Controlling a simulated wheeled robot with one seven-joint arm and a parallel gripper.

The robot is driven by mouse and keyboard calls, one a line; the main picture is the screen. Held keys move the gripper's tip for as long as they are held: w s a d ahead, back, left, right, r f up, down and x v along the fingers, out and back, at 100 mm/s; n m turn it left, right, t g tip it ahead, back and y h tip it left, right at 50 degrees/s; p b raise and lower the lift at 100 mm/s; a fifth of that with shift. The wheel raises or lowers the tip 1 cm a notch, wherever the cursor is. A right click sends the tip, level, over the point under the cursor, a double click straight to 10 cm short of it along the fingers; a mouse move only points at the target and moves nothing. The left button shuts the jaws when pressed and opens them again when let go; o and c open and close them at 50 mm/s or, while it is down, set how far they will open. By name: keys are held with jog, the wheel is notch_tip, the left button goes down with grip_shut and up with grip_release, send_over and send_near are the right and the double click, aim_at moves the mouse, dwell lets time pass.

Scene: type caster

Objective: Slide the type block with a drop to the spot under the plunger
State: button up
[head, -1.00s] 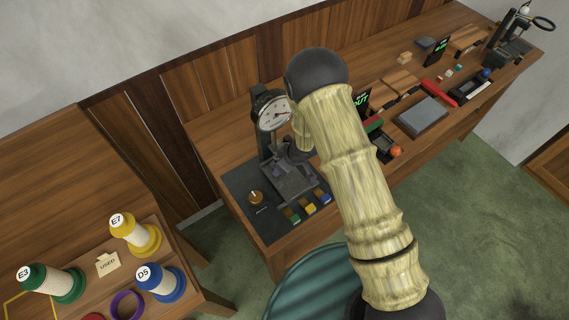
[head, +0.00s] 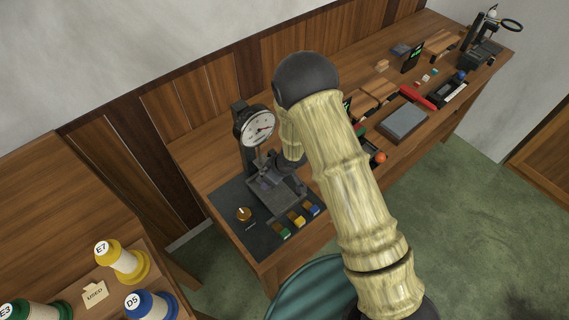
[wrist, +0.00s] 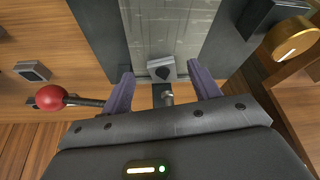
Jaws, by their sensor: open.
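The small grey type block with a dark drop mark (wrist: 162,69) sits at the near end of a pale metal bed (wrist: 166,25) in the wrist view. My gripper (wrist: 162,78) is open, with one purple finger on each side of the block and a visible gap on both sides. A short dark post with a bright tip (wrist: 168,97) stands between the fingers, just below the block in the picture; I cannot tell if it is the plunger.
A red ball lever (wrist: 50,97) is left of my gripper and a brass knob (wrist: 290,40) is at the right. Green, yellow and blue keys (head: 298,218) line the instrument's front. Several thread spools (head: 122,262) stand on the left table.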

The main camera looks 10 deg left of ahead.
jog(key=p+v, duration=0.2)
jog(key=v, duration=1.3)
jog(key=shift+p, duration=0.4)
jog(key=d+r+m+t+h+b, duration=0.1)
jog(key=d+r+m+h+b, duration=0.15)
jog(key=d, duration=0.45)
jog(key=d+r+m+t+h+b, duration=0.1)
jog(key=d+r+m, duration=0.2)
jog(key=d, duration=0.4)
jog(key=s+d+r+m+g+b, duration=0.1)
jog(key=s+d+r+m+b, duration=0.1)
jog(key=s+d+m, duration=0.5)
jog(key=s+d+b, duration=0.1)
jog(key=s+d, duration=0.1)
jog(key=s, duration=0.1)
jog(key=shift+r+h, duration=0.35)
